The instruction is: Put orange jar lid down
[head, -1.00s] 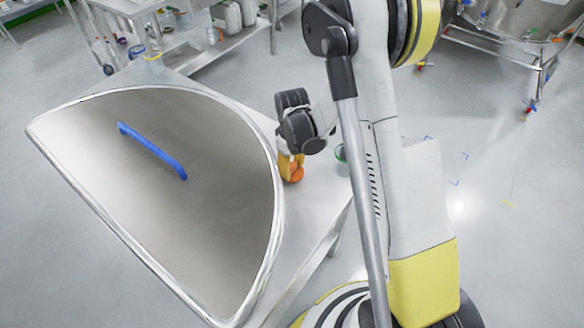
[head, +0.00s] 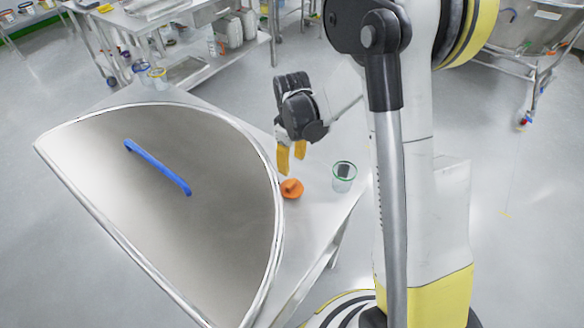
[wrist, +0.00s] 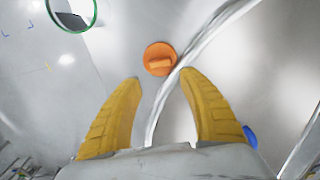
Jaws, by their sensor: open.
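The orange jar lid (head: 291,188) lies on the metal table, close to the rim of the large half-round steel cover. In the wrist view the orange lid (wrist: 160,59) shows its raised grip bar and sits beyond the fingertips, beside the cover's rim. My gripper (head: 291,168) has two yellow fingers and hangs above the lid, apart from it. In the wrist view my gripper (wrist: 162,82) is open with nothing between its fingers.
A clear jar with a green rim (head: 343,176) stands right of the lid. The half-round steel cover (head: 110,195) with a blue handle (head: 158,167) fills the left of the table (head: 318,215). Two small jars stand at its far end.

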